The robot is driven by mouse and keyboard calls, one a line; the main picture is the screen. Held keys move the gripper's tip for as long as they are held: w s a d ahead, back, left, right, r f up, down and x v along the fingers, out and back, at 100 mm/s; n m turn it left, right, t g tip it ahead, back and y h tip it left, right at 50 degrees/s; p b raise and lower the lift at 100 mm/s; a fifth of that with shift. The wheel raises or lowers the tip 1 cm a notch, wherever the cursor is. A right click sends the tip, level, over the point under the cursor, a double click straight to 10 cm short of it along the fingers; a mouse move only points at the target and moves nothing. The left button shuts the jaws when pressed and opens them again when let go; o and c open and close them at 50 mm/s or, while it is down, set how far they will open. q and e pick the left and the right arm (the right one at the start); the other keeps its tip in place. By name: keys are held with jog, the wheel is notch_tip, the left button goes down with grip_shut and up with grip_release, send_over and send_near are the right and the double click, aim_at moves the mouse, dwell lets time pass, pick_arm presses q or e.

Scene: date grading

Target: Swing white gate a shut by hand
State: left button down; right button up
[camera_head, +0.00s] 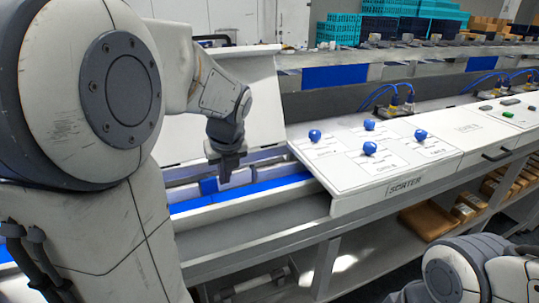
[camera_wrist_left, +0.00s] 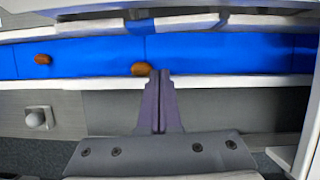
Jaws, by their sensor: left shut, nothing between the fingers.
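A row of white bars runs along the far side of the blue belt (camera_head: 272,185). I take them for the gates, but I cannot tell which is gate a. In the left wrist view one white bar (camera_wrist_left: 187,23) lies along the belt's far edge, and a left bar (camera_wrist_left: 70,35) is slightly angled. My right gripper is out of view.
Two brown dates (camera_wrist_left: 41,59) (camera_wrist_left: 141,69) lie on the belt. The sorter panel (camera_head: 345,205) with blue knobs stands to the right of the left gripper. A white upright panel (camera_head: 265,100) is behind it. A lower shelf holds cardboard boxes (camera_head: 430,220).

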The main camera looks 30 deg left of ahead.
aim_at(217, 177)
pick_arm(q)
jog(key=x, duration=0.5)
jog(key=shift+w+a+f+p, duration=0.1)
jog(key=shift+f+p, duration=0.05)
jog(key=shift+p, duration=0.2)
jog(key=shift+w+a+r+p, duration=0.2)
jog(key=shift+w+a+p, duration=0.5)
jog(key=shift+a, duration=0.25)
jog(key=shift+w+a+f, duration=0.1)
jog(key=shift+w+a, duration=0.35)
jog(key=shift+a, duration=0.1)
jog(key=shift+w+a+p, duration=0.3)
jog(key=shift+a+p, duration=0.25)
jog(key=shift+p, duration=0.45)
jog(key=shift+w+a, duration=0.1)
jog(key=shift+a, duration=0.05)
jog(key=shift+w, duration=0.1)
